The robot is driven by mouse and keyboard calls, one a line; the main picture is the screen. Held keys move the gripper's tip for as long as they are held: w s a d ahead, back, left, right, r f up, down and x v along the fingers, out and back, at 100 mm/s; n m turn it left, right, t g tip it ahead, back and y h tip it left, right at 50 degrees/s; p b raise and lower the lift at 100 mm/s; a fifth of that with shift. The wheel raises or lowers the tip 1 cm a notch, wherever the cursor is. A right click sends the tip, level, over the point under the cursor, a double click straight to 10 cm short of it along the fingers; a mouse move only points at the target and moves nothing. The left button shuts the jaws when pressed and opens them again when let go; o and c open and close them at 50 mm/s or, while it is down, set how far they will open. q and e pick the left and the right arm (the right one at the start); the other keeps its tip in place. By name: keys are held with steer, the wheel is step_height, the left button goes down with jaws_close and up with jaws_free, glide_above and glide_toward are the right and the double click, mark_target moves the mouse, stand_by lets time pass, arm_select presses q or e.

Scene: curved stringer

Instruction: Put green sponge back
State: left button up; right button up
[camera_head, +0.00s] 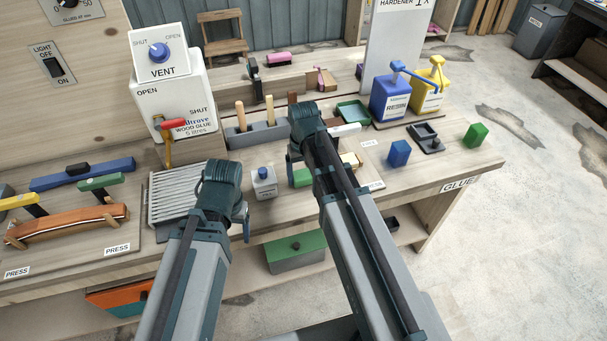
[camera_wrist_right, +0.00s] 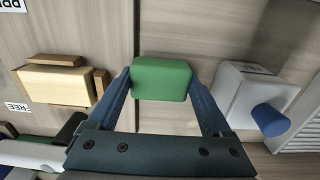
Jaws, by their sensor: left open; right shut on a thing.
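The green sponge (camera_wrist_right: 160,78) is a rounded block between the two blue fingers of my right gripper (camera_wrist_right: 161,92), which is shut on it. In the head view the green sponge (camera_head: 301,177) shows beside my right wrist, low over the bench and right of a small white bottle (camera_head: 264,187). Whether it touches the bench is unclear. My left gripper (camera_head: 243,222) is open near the bench's front edge, right of a ribbed white rack (camera_head: 176,194); its fingers are mostly hidden by the wrist. A second green block (camera_head: 476,135) stands at the bench's right end.
A light wood block with brown side pieces (camera_wrist_right: 55,84) lies left of the sponge in the wrist view. A blue block (camera_head: 399,152) and a dark tray (camera_head: 426,138) stand to the right. A grey holder (camera_head: 256,134) and green tray (camera_head: 353,112) are behind.

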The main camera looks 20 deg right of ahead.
mark_target(304, 174)
steer(key=shift+f, duration=0.35)
steer(key=o, duration=1)
steer(key=shift+r, duration=0.1)
step_height(304, 174, up, 13)
steer(key=p, duration=1.3)
steer(key=shift+r, duration=0.1)
step_height(304, 174, down, 13)
steer(key=b, duration=1.3)
